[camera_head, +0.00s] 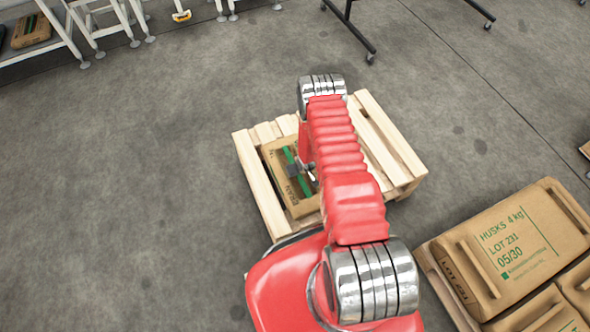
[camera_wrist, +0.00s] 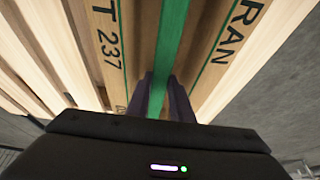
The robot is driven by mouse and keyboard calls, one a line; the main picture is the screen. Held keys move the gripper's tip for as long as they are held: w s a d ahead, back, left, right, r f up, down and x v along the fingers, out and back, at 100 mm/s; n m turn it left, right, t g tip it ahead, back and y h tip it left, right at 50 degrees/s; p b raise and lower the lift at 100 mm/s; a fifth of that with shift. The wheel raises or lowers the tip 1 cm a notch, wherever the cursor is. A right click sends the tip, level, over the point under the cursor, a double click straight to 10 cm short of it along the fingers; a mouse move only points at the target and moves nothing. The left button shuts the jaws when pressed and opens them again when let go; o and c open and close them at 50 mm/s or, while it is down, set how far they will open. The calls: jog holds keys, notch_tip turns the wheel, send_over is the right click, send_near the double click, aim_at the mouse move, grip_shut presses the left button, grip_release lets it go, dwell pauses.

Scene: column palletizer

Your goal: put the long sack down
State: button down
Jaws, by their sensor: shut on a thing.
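The long sack (camera_head: 276,168) is brown with green and dark print and a green ridge along its middle. It lies along the left part of a pale wooden pallet (camera_head: 260,192), in line with the slats. My gripper (camera_head: 306,172) is shut on the green ridge. In the wrist view both dark fingers (camera_wrist: 160,92) pinch the ridge of the sack (camera_wrist: 207,45), between the prints "LOT 237" and "RAN". My red arm hides part of the sack and of the pallet. I cannot tell whether the sack's underside touches the slats.
Husks sacks (camera_head: 520,248) rest on another wooden pallet (camera_head: 452,298) at the lower right. White-legged stands (camera_head: 85,25) and a dark wheeled frame (camera_head: 350,30) are at the back. The grey floor left of the pallet is clear.

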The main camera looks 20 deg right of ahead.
jog(key=shift+w, duration=0.2)
jog(key=c, duration=1.6)
grip_release()
jog(key=shift+s+f, duration=0.2)
jog(key=shift+o, duration=0.2)
jog(key=v, duration=1.2)
